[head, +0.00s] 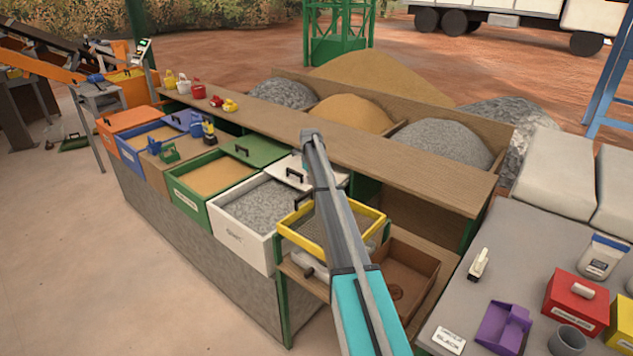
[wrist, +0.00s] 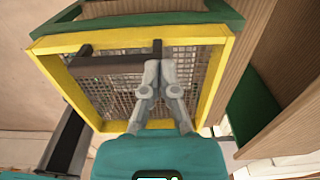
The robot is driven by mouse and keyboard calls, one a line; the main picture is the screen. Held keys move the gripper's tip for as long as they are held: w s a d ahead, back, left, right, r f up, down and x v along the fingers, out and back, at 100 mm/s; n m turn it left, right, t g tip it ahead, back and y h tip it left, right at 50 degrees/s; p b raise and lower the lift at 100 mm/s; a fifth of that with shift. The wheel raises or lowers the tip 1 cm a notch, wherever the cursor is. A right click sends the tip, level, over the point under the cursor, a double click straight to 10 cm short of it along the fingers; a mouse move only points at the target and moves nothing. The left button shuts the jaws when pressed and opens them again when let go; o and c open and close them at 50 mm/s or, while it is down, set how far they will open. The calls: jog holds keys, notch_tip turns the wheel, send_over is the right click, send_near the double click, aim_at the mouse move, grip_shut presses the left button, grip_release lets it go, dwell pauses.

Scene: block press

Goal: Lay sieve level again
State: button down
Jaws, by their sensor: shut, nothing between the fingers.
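The sieve is a yellow square frame with grey mesh, above a wooden shelf between the white gravel box and the brown tray; its frame shows in the head view (head: 345,262) and fills much of the wrist view (wrist: 218,90). A dark bar (wrist: 105,65) crosses its upper left part in the wrist view. My gripper (wrist: 157,68) is shut and empty over the mesh, its fingertips at the right end of that bar; I cannot tell whether they touch it. In the head view my arm covers the sieve's middle and hides the gripper. The sieve's exact tilt is unclear.
The white box of gravel (head: 238,239) stands left of the sieve, the brown tray (head: 425,262) right and below. A long wooden ledge (head: 420,165) runs behind. A grey table (head: 455,310) with a red box (head: 565,308) and purple scoop (head: 503,328) stands at right.

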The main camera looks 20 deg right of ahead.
jog(key=shift+w+a+f+b, duration=0.1)
jog(key=shift+w+f+b, duration=0.1)
jog(key=shift+f+b, duration=0.25)
jog(key=shift+w+a+f+b, duration=0.1)
jog(key=shift+w+f+b, duration=0.15)
jog(key=shift+f, duration=0.3)
jog(key=shift+s+r, duration=0.1)
jog(key=w+a+r+p, duration=0.3)
jog(key=w+r+p, duration=0.3)
jog(key=r+p, duration=0.5)
jog(key=shift+w, duration=0.2)
dwell(0.3)
jog(key=shift+a+f, duration=0.1)
jog(key=shift+a, duration=0.05)
dwell(0.3)
